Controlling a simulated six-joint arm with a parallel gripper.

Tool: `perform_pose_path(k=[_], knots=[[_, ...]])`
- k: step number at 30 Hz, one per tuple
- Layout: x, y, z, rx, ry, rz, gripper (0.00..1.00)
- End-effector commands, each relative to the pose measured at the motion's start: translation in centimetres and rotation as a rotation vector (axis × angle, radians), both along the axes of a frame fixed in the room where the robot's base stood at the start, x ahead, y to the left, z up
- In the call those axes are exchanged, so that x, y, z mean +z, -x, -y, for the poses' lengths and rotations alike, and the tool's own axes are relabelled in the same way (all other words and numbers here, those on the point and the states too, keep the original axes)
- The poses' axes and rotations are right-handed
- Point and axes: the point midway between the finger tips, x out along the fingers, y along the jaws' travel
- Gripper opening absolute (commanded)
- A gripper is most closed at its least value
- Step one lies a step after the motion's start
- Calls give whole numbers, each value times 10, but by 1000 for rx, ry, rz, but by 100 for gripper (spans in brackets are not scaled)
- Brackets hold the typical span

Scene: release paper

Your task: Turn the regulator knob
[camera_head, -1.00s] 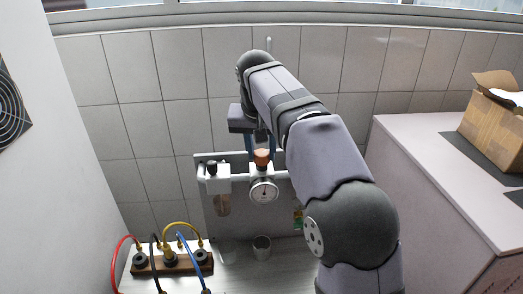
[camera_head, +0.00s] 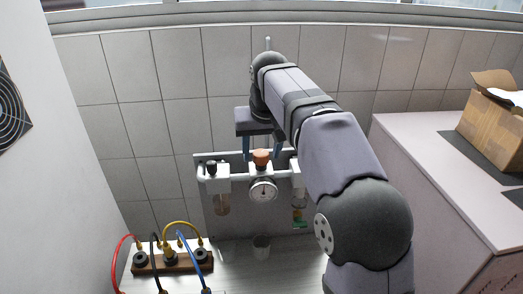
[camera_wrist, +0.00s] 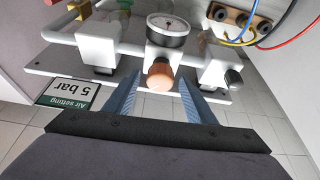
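The regulator knob (camera_head: 261,157) is a round orange-brown cap on top of the white regulator body, above the round pressure gauge (camera_head: 263,190). In the wrist view the knob (camera_wrist: 159,76) points toward the camera, with the gauge (camera_wrist: 168,30) just beyond it. My gripper (camera_head: 262,158) is over the knob from above, with its two blue fingers apart. In the wrist view the fingers stand to the left and right of the knob, with a visible gap on each side. Whether the fingertips reach down to knob level is hard to tell.
White pipe fittings flank the regulator on a grey back plate (camera_head: 230,233). An "Air setting 5 bar" label (camera_wrist: 75,94) sits at the left in the wrist view. A counter with a cardboard box (camera_head: 495,120) is at the right.

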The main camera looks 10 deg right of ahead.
Motion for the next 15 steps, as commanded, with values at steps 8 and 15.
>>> perform_pose_path(k=[8,15], knots=[[6,2,0,0,0,2,50],[34,13,0,0,-1,5,50]])
